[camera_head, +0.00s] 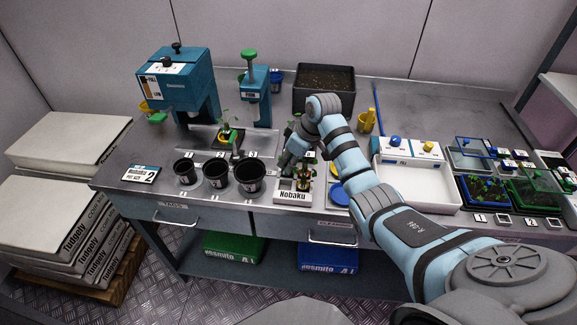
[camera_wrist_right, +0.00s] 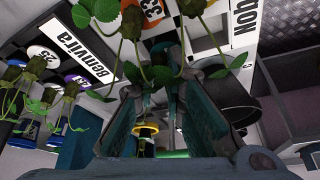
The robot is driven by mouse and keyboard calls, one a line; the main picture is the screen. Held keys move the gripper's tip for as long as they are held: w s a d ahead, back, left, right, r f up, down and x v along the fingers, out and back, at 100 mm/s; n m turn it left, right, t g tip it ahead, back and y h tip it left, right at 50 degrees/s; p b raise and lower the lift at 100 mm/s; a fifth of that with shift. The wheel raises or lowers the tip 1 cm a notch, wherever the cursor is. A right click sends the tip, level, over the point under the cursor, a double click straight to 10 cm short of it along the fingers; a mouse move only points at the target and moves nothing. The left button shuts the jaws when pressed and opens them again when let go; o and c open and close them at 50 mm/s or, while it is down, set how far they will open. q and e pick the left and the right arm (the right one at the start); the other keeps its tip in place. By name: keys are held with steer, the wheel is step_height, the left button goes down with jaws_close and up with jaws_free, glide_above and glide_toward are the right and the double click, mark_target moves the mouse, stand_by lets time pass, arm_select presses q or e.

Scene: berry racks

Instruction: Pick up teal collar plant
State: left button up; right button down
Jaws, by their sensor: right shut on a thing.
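My right gripper (camera_head: 289,160) reaches down over the white Nobaku tray (camera_head: 294,197) at the bench's front. In the right wrist view its two dark teal fingers (camera_wrist_right: 166,72) are closed in around a thin plant stem with green leaves (camera_wrist_right: 162,75). Other small plants (camera_head: 304,184) stand in the tray beside the gripper. In the wrist view several plants with brownish-green bulbs (camera_wrist_right: 37,65) are close to the fingers, over numbered discs. My left gripper is not in view.
Three black pots (camera_head: 216,174) stand left of the tray. A teal press (camera_head: 180,85) and a teal stand (camera_head: 255,95) are behind. A soil-filled black box (camera_head: 324,100) is at the back. A white bin (camera_head: 415,185) and seedling trays (camera_head: 485,191) lie right.

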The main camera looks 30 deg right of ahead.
step_height(320, 180, up, 19)
steer(key=p, duration=0.5)
steer(key=s+f, duration=0.1)
steer(key=f, duration=0.4)
steer(key=s+a+f+p, duration=0.1)
steer(key=f, duration=0.5)
steer(key=s+a+f+p, duration=0.1)
steer(key=f, duration=0.5)
steer(key=shift+s+a, duration=0.25)
steer(key=shift+f, duration=0.85)
